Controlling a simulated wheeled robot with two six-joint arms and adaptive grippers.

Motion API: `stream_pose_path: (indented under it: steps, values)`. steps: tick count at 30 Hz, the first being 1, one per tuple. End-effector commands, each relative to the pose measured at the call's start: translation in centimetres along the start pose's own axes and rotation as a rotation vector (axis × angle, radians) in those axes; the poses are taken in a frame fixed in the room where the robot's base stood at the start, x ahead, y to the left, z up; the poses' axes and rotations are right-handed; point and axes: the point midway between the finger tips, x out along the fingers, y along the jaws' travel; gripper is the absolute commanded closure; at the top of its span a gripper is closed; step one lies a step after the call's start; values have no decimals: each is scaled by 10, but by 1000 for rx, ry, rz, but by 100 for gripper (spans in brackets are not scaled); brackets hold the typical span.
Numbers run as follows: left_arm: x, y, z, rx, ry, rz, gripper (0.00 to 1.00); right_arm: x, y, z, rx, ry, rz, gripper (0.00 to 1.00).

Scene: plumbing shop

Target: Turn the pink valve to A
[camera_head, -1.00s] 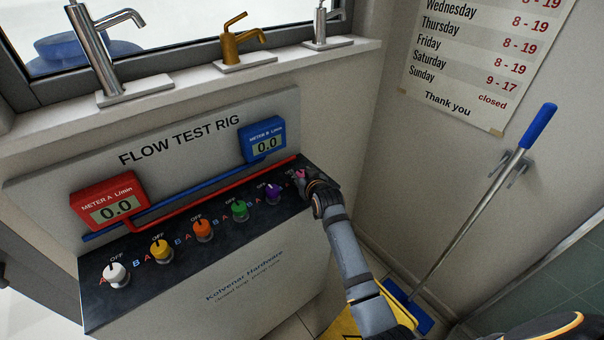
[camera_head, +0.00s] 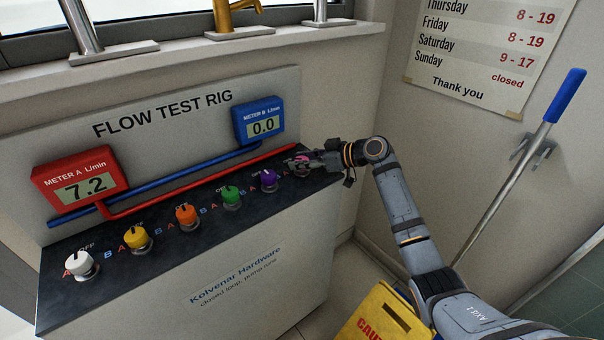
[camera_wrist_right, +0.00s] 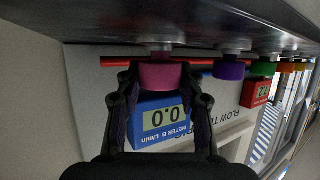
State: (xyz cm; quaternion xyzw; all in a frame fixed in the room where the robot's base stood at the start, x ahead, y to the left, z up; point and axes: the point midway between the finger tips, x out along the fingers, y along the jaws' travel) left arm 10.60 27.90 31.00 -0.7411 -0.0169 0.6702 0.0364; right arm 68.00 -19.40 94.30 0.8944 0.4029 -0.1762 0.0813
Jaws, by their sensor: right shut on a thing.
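The pink valve (camera_head: 301,166) is the knob at the far right end of the dark panel top on the flow test rig. My right gripper (camera_head: 303,163) is shut on it, coming from the right. In the right wrist view, which is upside down, the pink knob (camera_wrist_right: 160,75) sits between the two dark fingers. The gripper hides much of the knob and its markings in the head view, so I cannot read its pointer. Red meter A (camera_head: 83,185) reads 7.2 and blue meter B (camera_head: 260,123) reads 0.0. My left gripper is not in view.
The purple knob (camera_head: 264,179) is close left of my right gripper. Green (camera_head: 231,197), orange (camera_head: 187,217), yellow (camera_head: 136,238) and white (camera_head: 82,265) knobs continue left. A yellow caution sign (camera_head: 385,312) and a blue-handled mop (camera_head: 520,180) stand at right.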

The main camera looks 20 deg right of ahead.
Motion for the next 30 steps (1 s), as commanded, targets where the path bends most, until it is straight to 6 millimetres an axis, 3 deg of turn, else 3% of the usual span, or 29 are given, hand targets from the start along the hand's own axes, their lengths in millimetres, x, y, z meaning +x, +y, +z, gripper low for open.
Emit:
stream_pose_path:
  steps: [1, 9, 27, 28, 30]
  values:
    - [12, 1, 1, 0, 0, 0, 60, 2, 1, 6, -8, -1, -23, 94]
    - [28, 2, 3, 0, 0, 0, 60, 2, 0, 3, -48, -1, -126, 94]
    - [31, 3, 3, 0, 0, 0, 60, 1, -1, 2, -62, -3, -162, 94]
    - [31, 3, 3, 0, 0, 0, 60, 1, -1, 2, -61, -3, -162, 60]
    - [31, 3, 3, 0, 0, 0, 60, 1, -1, 2, -61, -3, -161, 50]
